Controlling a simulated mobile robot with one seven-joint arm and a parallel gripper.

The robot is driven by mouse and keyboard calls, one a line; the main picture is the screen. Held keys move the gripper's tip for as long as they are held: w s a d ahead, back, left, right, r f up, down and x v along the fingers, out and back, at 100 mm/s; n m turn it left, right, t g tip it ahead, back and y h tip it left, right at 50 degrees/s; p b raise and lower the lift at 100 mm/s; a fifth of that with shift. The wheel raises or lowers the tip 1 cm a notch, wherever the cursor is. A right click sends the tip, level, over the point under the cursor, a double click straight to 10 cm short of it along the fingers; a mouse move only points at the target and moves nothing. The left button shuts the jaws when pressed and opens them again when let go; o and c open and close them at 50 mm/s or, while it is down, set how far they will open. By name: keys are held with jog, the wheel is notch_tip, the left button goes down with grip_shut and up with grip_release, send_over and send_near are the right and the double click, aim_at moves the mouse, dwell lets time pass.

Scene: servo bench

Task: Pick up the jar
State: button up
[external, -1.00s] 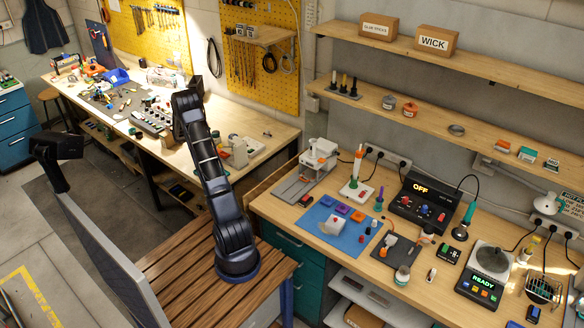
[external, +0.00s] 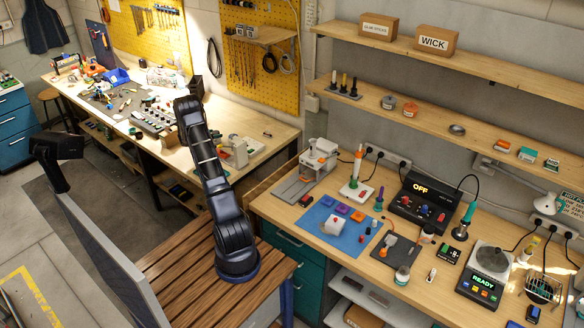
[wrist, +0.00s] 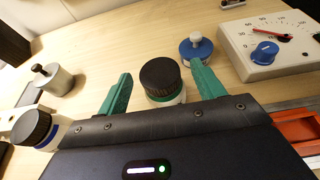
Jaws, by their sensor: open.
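In the wrist view, a jar (wrist: 162,82) with a ribbed black lid and a pale body with a green band stands upright on the wooden bench. My gripper (wrist: 161,68) is open, with one green finger on each side of the jar; I cannot tell whether either touches it. The jar's lower part is hidden by my gripper body. A second black-lidded jar (wrist: 33,127) with a blue band is at the lower left, outside the fingers. In the external view my arm reaches over the far bench, and the fingers cannot be made out.
A blue-topped container (wrist: 195,47) stands close beyond the right finger. A dial meter with a blue knob (wrist: 265,52) is at the upper right. A metal pot-like piece (wrist: 54,79) stands at left. An orange-red tray (wrist: 300,125) is at right. Bare bench lies beyond the jar.

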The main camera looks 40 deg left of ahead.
jog(key=x, duration=0.3)
jog(key=shift+w+f, duration=0.1)
jog(key=shift+w, duration=0.15)
jog(key=shift+c, duration=0.5)
jog(key=c, duration=1)
jog(key=shift+c, duration=0.2)
notch_tip(320, 180, up, 20)
